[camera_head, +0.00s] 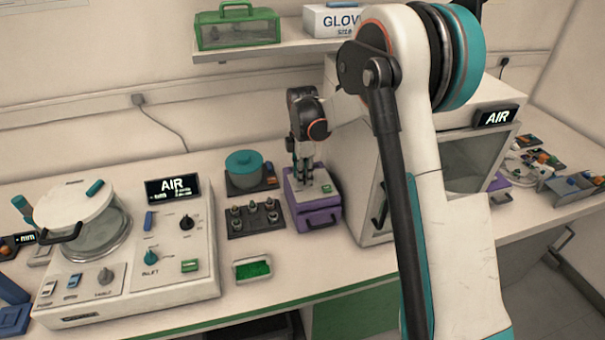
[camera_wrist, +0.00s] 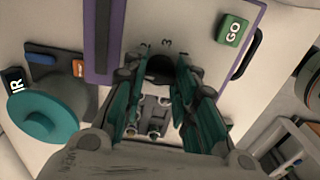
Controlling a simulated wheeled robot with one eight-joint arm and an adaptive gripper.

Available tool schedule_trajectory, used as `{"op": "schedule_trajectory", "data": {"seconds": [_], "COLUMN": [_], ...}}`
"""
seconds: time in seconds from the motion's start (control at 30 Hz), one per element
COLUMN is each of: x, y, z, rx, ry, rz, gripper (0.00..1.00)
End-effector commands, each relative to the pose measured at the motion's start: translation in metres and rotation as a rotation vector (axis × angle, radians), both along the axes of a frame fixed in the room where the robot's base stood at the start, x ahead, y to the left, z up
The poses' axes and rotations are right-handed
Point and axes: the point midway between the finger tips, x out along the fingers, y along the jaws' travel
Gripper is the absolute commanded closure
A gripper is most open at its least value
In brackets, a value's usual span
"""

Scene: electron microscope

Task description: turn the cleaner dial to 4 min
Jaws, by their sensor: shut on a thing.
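The cleaner (camera_head: 318,219) is a small purple box with a pale top panel, standing on the bench left of the large white instrument. In the wrist view, its pale panel (camera_wrist: 200,45) carries a green GO button (camera_wrist: 235,29) and a dark round dial (camera_wrist: 160,67). A "3" and another faint mark show by the dial's edge; its pointer cannot be made out. My gripper (camera_head: 304,182) points down over the panel, its fingers on either side of the dial and shut on it. In the head view the fingers hide the dial.
A teal-lidded pot (camera_head: 244,165) and a dark rack of small pegs (camera_head: 253,218) stand left of the cleaner. A green-filled tray (camera_head: 252,268) lies in front. The white instrument (camera_head: 357,190) is close on the right. A shelf (camera_head: 285,49) runs above.

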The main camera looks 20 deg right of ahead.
Motion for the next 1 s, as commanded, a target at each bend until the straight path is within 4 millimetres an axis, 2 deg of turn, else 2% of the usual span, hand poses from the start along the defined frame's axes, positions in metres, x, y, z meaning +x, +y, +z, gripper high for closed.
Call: {"op": "schedule_trajectory", "data": {"seconds": [0.37, 1.0], "x": [0.0002, 0.0003], "y": [0.0, 0.0], "z": [0.0004, 0.0008], "rx": [0.0, 0.0], "ry": [0.0, -0.001], "rz": [-0.099, -0.669], "gripper": [0.97, 0.97]}}
